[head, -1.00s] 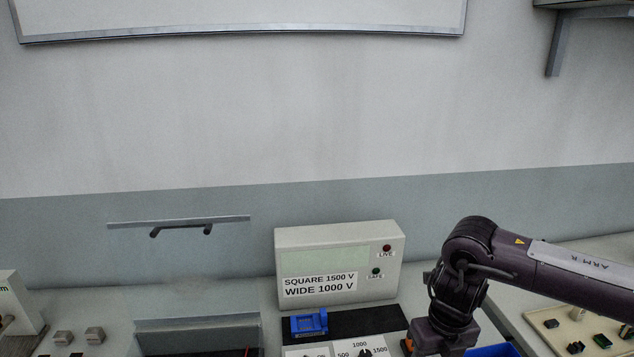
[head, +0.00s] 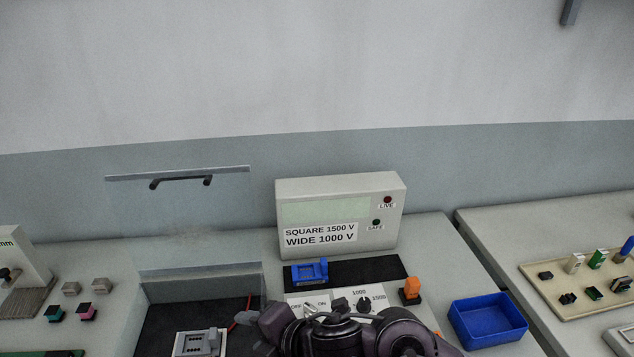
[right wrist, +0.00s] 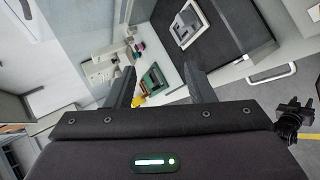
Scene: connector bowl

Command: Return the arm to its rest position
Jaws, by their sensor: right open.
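My right arm (head: 340,335) shows in the head view at the bottom edge, in front of the panel with the dial. It is folded, and the bottom of the picture cuts it off. My right gripper (right wrist: 162,85) shows in the right wrist view with its two dark fingers spread apart and nothing between them. Past the fingers, some way off, are a bench top and a green board (right wrist: 153,80). My left gripper is in neither view.
A tester box (head: 340,215) stands behind a blue connector (head: 309,270) on a black mat. An orange part (head: 411,288) and an empty blue bin (head: 487,322) are to the right. A recess (head: 180,312) with a grey fixture (head: 200,343) lies left. A parts board (head: 560,299) is far right.

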